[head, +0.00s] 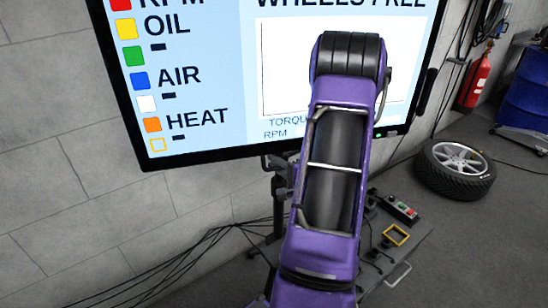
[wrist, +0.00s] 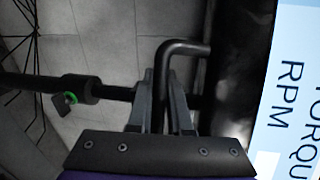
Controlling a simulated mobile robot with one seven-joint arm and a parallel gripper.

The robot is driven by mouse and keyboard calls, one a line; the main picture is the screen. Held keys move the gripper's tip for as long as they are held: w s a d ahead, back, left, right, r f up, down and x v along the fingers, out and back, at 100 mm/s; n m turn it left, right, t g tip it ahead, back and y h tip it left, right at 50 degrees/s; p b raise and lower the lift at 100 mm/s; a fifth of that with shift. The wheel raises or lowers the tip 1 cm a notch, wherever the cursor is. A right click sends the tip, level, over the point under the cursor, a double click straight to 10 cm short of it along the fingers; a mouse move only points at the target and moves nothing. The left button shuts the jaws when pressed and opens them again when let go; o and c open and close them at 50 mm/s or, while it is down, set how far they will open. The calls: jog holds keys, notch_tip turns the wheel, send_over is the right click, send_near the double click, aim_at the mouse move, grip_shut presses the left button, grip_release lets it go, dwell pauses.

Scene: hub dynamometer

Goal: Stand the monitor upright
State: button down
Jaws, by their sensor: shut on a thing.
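The monitor (head: 210,60) is a large black-framed screen with a pale blue display, filling the upper middle of the head view. Its top lies outside the picture, and I cannot tell its exact tilt. Part of its display (wrist: 293,100) shows at the right of the wrist view. In the wrist view, my gripper (wrist: 166,88) is shut around a black bent bar (wrist: 186,47) beside the monitor's dark edge. A horizontal black rod (wrist: 112,92) passes behind the fingers. In the head view, my purple arm covers the monitor's lower middle and hides the gripper.
A black stand (head: 279,192) rises below the monitor, with cables on the floor to its left. A button box (head: 402,209) sits low right.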

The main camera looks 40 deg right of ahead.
jog(key=c, duration=0.8)
grip_release()
jog(key=shift+c, duration=0.2)
jog(key=shift+s, duration=0.1)
jog(key=s+a+r, duration=0.1)
jog(key=s+r, duration=0.2)
jog(key=s, duration=1.4)
jog(key=shift+a+p, duration=0.3)
jog(key=shift+p, duration=0.05)
jog(key=shift+w, duration=0.1)
